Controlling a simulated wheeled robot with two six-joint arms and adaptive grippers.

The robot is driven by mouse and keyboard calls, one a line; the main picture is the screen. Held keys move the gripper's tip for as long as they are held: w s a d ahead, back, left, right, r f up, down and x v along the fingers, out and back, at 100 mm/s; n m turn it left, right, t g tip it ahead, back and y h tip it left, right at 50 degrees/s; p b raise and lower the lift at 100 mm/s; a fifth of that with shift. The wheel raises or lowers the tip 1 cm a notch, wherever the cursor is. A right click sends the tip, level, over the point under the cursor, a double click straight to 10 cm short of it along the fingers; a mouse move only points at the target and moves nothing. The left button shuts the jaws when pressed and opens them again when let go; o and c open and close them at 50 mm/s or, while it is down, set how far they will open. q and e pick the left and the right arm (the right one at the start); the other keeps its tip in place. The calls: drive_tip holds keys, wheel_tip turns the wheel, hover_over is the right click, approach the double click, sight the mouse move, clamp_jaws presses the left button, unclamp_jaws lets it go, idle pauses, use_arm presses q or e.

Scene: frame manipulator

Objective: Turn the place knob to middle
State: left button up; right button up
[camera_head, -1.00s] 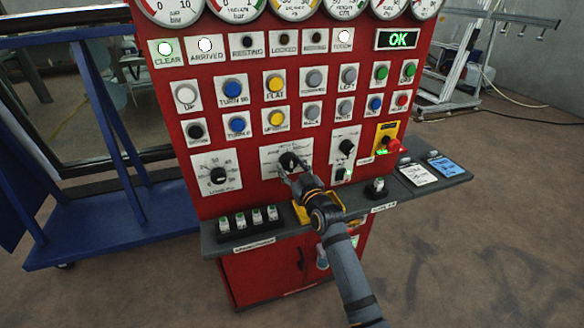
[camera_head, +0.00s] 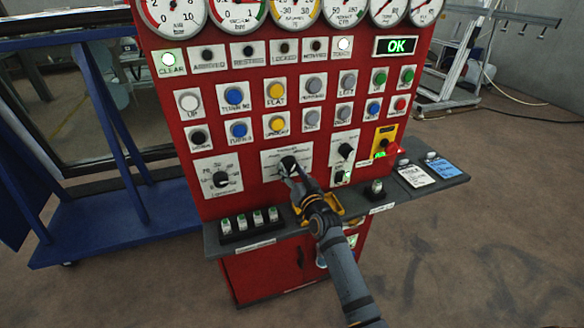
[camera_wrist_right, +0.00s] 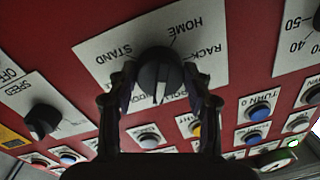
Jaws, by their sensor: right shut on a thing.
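The black rotary knob (camera_head: 287,163) sits on a white plate low in the middle of the red panel. In the right wrist view the knob (camera_wrist_right: 160,72) has words such as STAND, HOME and RACK around it; another label is partly covered. Its white pointer line faces the lower edge of that view. My right gripper (camera_head: 291,171) reaches up from below, and its two fingers (camera_wrist_right: 158,82) are shut on the knob, one on each side. In the head view the fingers partly cover the knob. My left gripper is not in view.
A second knob (camera_head: 221,180) is to the left, and a SPEED knob (camera_head: 345,151) is to the right. Rows of push buttons are above. A grey shelf (camera_head: 310,229) with switches sticks out below. A red button (camera_head: 400,152) is at the panel's right edge.

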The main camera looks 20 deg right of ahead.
drive_tip(key=shift+r+m+p, duration=0.1)
drive_tip(key=shift+m+p, duration=0.5)
drive_tip(key=shift+m, duration=1.1)
drive_tip(key=o, duration=1.1)
drive_tip(key=shift+o, duration=0.2)
drive_tip(key=s, duration=1.2)
drive_tip(key=shift+d+f, duration=0.25)
drive_tip(key=shift+d, duration=0.15)
drive_tip(key=shift+f, duration=0.1)
